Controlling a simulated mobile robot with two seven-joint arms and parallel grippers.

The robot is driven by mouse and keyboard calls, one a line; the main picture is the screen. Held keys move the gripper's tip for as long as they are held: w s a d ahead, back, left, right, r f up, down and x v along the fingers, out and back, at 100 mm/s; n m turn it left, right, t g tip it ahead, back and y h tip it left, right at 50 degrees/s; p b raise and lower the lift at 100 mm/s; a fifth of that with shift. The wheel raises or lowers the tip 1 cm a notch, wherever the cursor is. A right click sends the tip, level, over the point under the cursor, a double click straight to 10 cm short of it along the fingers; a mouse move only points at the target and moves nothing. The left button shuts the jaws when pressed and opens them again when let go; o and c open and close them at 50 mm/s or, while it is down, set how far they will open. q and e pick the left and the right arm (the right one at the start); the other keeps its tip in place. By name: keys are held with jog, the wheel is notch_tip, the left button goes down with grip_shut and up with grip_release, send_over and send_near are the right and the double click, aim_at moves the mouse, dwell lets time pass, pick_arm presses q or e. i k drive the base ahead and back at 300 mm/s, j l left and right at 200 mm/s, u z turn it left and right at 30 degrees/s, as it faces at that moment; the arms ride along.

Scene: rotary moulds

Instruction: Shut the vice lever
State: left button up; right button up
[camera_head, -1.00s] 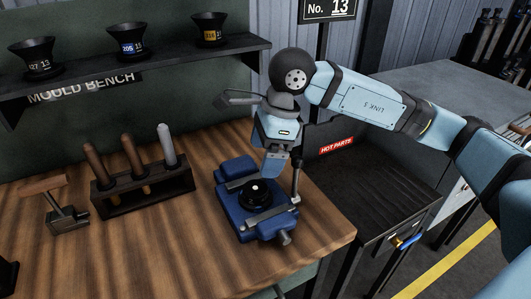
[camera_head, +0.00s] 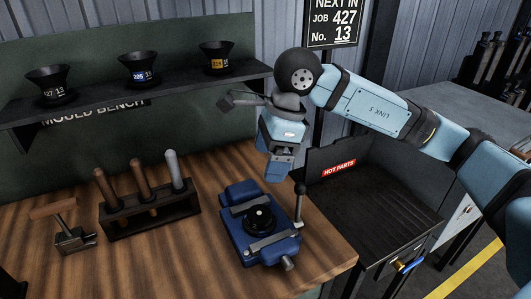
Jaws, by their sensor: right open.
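The blue vice (camera_head: 239,220) sits on the wooden bench near its right front corner. A round black piece (camera_head: 260,218) lies between its jaws. The vice lever (camera_head: 299,207) stands upright at the vice's right side, with a dark knob on top. My right gripper (camera_head: 276,172) points down above the back of the vice, just left of and higher than the lever knob. It is open, appears apart from the lever, and holds nothing I can see. My left gripper is not in view.
A rack with several handled tools (camera_head: 150,217) and a small wooden-handled tool (camera_head: 73,238) stand left on the bench. A shelf (camera_head: 130,97) with black funnels runs behind. A dark hot parts tray (camera_head: 375,215) lies to the right.

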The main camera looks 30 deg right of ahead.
aim_at(298, 207)
jog(key=k, duration=1)
